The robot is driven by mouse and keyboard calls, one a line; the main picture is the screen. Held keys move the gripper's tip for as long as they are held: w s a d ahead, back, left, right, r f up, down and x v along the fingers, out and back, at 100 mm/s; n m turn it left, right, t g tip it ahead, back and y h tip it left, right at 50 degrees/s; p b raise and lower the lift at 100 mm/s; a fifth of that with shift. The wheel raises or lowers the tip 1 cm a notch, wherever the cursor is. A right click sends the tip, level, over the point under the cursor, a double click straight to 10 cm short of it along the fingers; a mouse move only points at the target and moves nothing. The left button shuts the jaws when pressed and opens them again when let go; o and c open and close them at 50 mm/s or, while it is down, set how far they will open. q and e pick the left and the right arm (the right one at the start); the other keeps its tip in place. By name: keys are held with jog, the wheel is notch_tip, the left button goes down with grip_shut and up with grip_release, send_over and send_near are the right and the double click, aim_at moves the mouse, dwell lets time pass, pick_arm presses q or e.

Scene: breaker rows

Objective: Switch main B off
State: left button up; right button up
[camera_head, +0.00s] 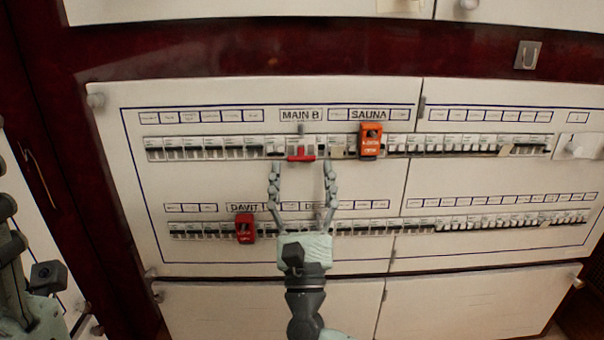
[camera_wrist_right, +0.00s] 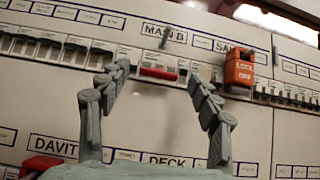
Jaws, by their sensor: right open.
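The MAIN B label (camera_head: 300,115) is on the upper breaker row, and it also shows in the wrist view (camera_wrist_right: 164,34). Below it is a wide breaker with a red handle (camera_head: 301,157), seen in the wrist view as a red bar (camera_wrist_right: 158,72). I cannot tell from its look whether it is on or off. My right gripper (camera_head: 302,168) is open, one finger on each side below the red handle, with nothing between them. In the wrist view its fingertips (camera_wrist_right: 158,76) flank the handle. My left gripper (camera_head: 8,200) is partly cut off at the left edge.
An orange lock-off tag (camera_head: 371,140) hangs under SAUNA, close to the right of MAIN B. A red lock-off tag (camera_head: 245,228) hangs on the lower row under DAVIT. Other breakers crowd both rows.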

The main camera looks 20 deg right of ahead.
jog(key=v, duration=0.7)
dwell(0.3)
